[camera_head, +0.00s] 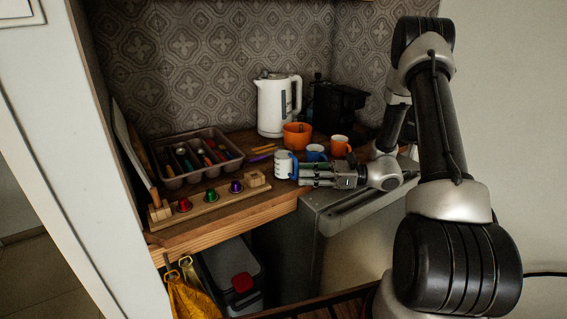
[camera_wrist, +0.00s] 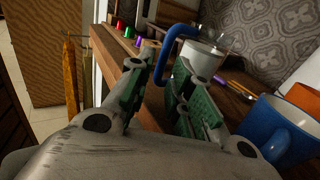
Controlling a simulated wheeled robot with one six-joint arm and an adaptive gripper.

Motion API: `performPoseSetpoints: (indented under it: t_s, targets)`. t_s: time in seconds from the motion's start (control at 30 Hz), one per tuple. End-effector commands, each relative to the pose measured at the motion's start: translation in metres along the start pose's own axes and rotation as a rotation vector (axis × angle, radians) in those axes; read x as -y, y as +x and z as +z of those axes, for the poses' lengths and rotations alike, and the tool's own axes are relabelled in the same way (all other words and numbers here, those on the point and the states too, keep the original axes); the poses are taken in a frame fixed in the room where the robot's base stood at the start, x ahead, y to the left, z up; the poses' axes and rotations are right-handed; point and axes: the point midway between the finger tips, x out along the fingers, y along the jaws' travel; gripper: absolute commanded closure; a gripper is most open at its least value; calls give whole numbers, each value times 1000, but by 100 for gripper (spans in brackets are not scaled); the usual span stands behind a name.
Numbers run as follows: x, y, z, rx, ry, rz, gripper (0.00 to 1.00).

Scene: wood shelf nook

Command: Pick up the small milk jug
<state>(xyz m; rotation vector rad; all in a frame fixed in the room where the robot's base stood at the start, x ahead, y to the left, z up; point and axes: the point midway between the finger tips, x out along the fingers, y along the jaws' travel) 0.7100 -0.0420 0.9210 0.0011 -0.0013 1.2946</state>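The small milk jug (camera_head: 283,164) is white with a blue handle and stands upright near the front edge of the wood counter. In the wrist view its pale body (camera_wrist: 204,60) is just beyond the fingers, partly hidden by the right finger. Its blue handle points toward my gripper. My gripper (camera_head: 303,177) reaches in from the right, low over the counter's front edge, beside the jug. In the wrist view my gripper (camera_wrist: 163,75) is open, with the handle showing in the gap between the fingertips. I cannot tell whether a finger touches the handle.
A blue mug (camera_head: 315,153) stands close by on the right, with orange cup (camera_head: 340,146) and orange bowl (camera_head: 297,135) near it. A white kettle (camera_head: 277,106) and black machine (camera_head: 336,107) stand behind. A cutlery tray (camera_head: 168,181) and capsule rack (camera_head: 207,203) lie left.

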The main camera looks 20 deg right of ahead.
Motion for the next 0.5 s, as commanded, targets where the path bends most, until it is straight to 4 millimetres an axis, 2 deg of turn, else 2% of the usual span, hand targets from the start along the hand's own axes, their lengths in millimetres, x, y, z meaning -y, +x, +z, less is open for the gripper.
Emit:
performPoseSetpoints:
  t_s: [0.1,0.2,0.47,0.5]
  targets:
    - [-1,21,-1,-1,0,4,79]
    - [-1,32,-1,-1,0,3,79]
    - [0,36,-1,-1,0,0,79]
    - [0,36,-1,-1,0,1,82]
